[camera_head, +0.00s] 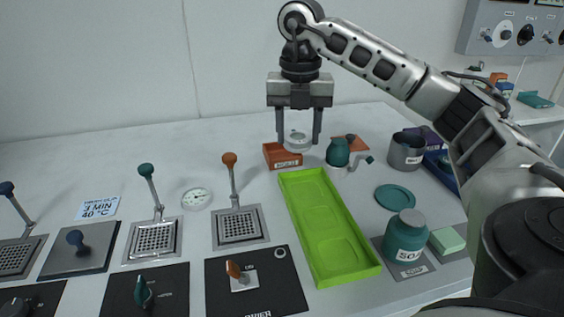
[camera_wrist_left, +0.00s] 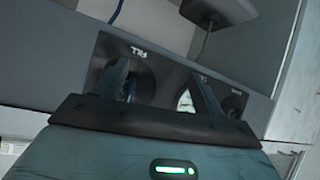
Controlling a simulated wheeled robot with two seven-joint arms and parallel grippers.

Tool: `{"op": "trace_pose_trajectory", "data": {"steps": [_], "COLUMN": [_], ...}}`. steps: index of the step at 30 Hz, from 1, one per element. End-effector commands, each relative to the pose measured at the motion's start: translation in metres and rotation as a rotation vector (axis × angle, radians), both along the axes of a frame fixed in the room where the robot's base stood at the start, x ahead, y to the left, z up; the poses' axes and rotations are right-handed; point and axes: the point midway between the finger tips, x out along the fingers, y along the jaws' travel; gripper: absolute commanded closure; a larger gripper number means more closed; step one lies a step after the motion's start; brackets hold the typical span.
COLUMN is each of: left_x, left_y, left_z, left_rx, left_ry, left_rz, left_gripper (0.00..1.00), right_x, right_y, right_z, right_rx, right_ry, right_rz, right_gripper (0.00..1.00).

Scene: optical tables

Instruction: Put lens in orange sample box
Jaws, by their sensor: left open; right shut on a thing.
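My right gripper (camera_head: 298,133) hangs from above near the back of the table in the head view. It is shut on the lens (camera_head: 297,144), a pale, whitish round piece between its fingertips. The orange sample box (camera_head: 284,160) is a small open box just below and to the left of the lens. The lens looks slightly behind and to the right of the box; its exact height above the table is hard to tell. My left gripper (camera_wrist_left: 162,82) shows only in the left wrist view, with its two fingers apart and nothing between them.
A green tray (camera_head: 354,265) lies in front of the box. A teal bottle (camera_head: 338,153), an orange flat piece (camera_head: 357,143) and a grey pot (camera_head: 406,152) stand to the right. A round clear dish (camera_head: 196,198) lies left. A labelled panel (camera_wrist_left: 150,62) faces the left gripper.

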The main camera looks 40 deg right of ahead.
Motion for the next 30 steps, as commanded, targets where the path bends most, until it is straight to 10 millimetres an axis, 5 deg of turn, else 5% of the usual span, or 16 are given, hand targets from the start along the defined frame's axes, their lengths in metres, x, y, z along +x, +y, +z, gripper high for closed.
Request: {"op": "trace_pose_trajectory", "data": {"steps": [6, 11, 23, 30], "left_x": [-0.001, -0.001, -0.004, -0.003], "left_y": [-0.001, -0.001, 0.002, 0.002], "left_z": [-0.003, 0.001, 0.003, 0.004], "left_rx": [-0.008, -0.011, 0.016, 0.021], "left_ry": [0.001, -0.004, 0.015, 0.012], "left_rz": [0.002, 0.003, 0.001, -0.001], "left_gripper": [0.3, 0.3, 0.3, 0.3], "right_x": [-0.005, 0.0, 0.081, 0.112], "right_y": [-0.019, -0.025, -0.054, -0.067], "right_z": [0.008, 0.008, -0.029, -0.073], "right_rx": [0.0, 0.002, 0.001, -0.002], "right_ry": [-0.001, 0.001, 0.001, 0.001], "right_rz": [-0.392, -0.489, -0.494, -0.492], "right_gripper": [0.74, 0.74, 0.74, 0.74]}}
